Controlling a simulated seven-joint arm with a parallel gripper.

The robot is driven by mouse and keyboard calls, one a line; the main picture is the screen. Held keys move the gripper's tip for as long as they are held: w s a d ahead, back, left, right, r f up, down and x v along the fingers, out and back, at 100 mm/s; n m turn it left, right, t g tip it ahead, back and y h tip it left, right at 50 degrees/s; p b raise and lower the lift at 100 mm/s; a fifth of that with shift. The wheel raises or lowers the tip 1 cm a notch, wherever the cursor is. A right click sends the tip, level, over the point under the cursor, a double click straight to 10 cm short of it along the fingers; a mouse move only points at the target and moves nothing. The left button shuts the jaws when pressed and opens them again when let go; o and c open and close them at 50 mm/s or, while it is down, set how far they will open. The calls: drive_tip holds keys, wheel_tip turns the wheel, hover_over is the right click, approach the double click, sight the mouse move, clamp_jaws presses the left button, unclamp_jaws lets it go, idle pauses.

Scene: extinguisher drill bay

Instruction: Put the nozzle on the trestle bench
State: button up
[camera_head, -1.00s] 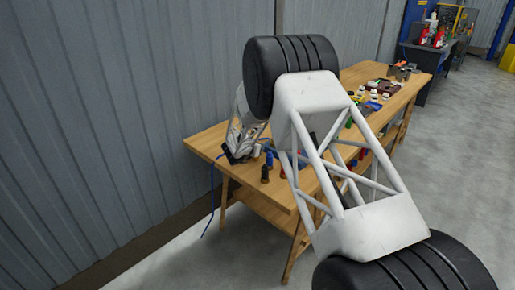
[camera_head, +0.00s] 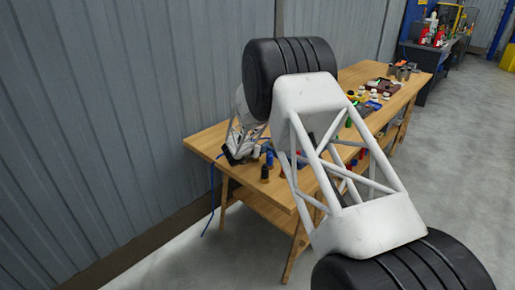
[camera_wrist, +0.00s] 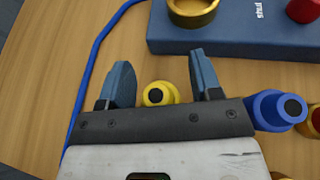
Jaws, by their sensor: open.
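The trestle bench (camera_head: 207,142) is a long wooden table beside the grey wall in the head view; its top fills the wrist view (camera_wrist: 45,75). My gripper (camera_head: 232,157) is low over the bench's near left end, partly hidden by my arm. In the wrist view my gripper (camera_wrist: 160,80) is open, its two blue fingers apart. A yellow round piece with a dark centre (camera_wrist: 159,94) shows between the fingers, partly hidden by the gripper body; I cannot tell whether they touch it. I cannot tell which piece is the nozzle.
A blue block marked "shut" (camera_wrist: 235,38) lies ahead with a brass ring (camera_wrist: 193,12) and a red piece (camera_wrist: 303,10). A blue round piece (camera_wrist: 272,112) is right of my gripper. A blue hose (camera_wrist: 92,65) runs along the left and hangs off the bench (camera_head: 211,200).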

drive_tip(key=shift+r, duration=0.2)
drive_tip(key=v, duration=1.2)
idle(0.9)
drive_tip(key=s+d+r+n+y, duration=0.45)
drive_tip(key=s+r+n, duration=0.45)
drive_tip(key=r+n, duration=0.3)
drive_tip(key=s+d+r+n+y, duration=0.3)
drive_tip(key=s+r+n+y, duration=0.2)
drive_tip(key=s+r+n, duration=0.55)
drive_tip(key=s+d+n+g, duration=0.3)
drive_tip(key=s+n, duration=0.3)
drive_tip(key=s, duration=0.7)
drive_tip(key=s+d+n+g+h, duration=0.1)
drive_tip(key=s+d+n, duration=0.5)
drive_tip(key=s, duration=0.7)
drive_tip(key=s+d+n+g+h, duration=0.1)
drive_tip(key=s+d+n+g, duration=0.3)
drive_tip(key=s+n, duration=0.4)
drive_tip(key=s+d, duration=0.1)
drive_tip(key=s, duration=0.5)
drive_tip(key=shift+g, duration=0.3)
drive_tip(key=shift+f, duration=0.1)
